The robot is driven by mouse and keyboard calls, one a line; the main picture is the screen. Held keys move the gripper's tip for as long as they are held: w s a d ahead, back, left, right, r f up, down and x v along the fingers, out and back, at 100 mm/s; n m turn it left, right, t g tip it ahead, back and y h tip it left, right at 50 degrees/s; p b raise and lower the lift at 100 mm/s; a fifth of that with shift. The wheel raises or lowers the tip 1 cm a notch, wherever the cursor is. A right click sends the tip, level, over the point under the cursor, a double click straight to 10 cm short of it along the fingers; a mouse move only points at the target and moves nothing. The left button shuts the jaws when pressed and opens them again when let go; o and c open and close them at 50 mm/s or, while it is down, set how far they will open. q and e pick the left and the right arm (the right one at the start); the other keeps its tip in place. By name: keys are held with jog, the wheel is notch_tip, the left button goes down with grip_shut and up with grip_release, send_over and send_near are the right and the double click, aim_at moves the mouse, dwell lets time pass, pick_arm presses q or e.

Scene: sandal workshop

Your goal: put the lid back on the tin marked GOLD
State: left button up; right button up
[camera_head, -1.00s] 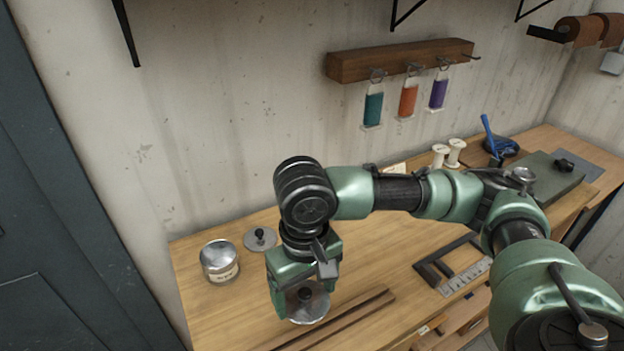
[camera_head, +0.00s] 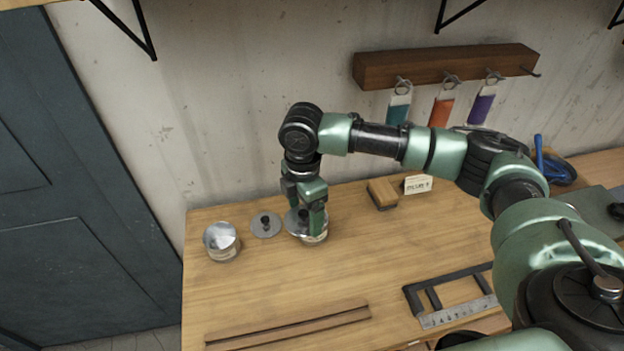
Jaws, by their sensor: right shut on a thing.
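My right gripper (camera_head: 304,218) points down at the back left of the bench. It is shut on a round grey lid (camera_head: 292,224), whose knob is between the fingers. The lid is at the top of a small tin (camera_head: 316,239), mostly hidden behind the gripper; I cannot tell whether the lid touches it. A second tin (camera_head: 222,243) stands at the left with its bright top showing. A second grey lid (camera_head: 265,226) with a dark knob lies between the tins. The tin labels are too small to read. My left gripper is not in view.
Wooden strips (camera_head: 290,329) lie along the bench's front, with a dark metal frame and ruler (camera_head: 450,312) to their right. A wooden block (camera_head: 383,194) and a small card (camera_head: 418,184) are behind. The bench middle (camera_head: 340,275) is clear.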

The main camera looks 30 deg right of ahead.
jog(key=w+d+n+p, duration=0.4)
jog(key=w+d+n, duration=0.1)
jog(key=n, duration=0.4)
jog(key=shift+s+a+f+b, duration=0.1)
jog(key=shift+f+b, duration=0.8)
jog(key=shift+f, duration=0.7)
jog(key=shift+s+a+f+b, duration=0.1)
jog(key=shift+f+b, duration=0.8)
jog(key=shift+f, duration=0.65)
pick_arm(q)
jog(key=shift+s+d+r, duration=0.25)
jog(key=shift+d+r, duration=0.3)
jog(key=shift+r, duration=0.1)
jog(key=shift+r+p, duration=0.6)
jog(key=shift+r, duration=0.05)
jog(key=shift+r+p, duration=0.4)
jog(key=shift+p, duration=0.05)
pick_arm(e)
jog(key=shift+f, duration=0.15)
